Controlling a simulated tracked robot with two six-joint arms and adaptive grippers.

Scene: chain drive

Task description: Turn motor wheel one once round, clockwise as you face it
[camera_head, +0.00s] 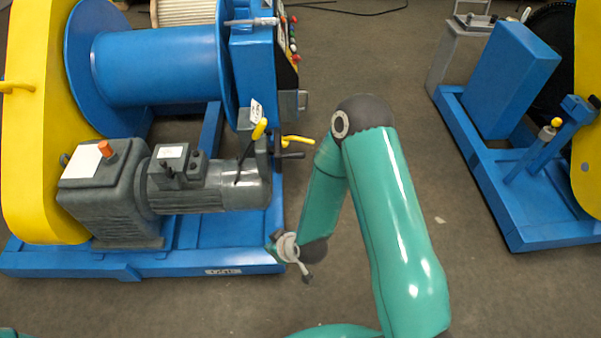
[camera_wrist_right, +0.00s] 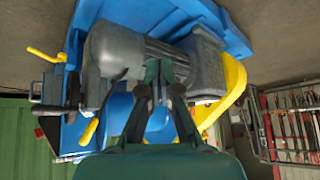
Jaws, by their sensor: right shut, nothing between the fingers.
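The grey motor (camera_head: 208,184) sits on the blue frame of the winch at the left of the head view. It also shows ahead of the fingers in the wrist view (camera_wrist_right: 125,50). I cannot make out a motor wheel for certain; black-and-yellow levers and handles (camera_head: 297,140) stick out by the motor's right end. My right gripper (camera_wrist_right: 159,90) is shut and empty in the wrist view, its fingers pointing toward the motor. In the head view the right wrist hangs right of the motor's end, apart from it, and the fingers are not clear. My left gripper is not in view.
A blue cable drum (camera_head: 155,65) and yellow guard (camera_head: 40,120) stand behind and left of the motor. A second blue machine (camera_head: 510,75) stands at the right. Bare floor (camera_head: 400,60) lies between the machines. A tool board (camera_wrist_right: 295,125) shows in the wrist view.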

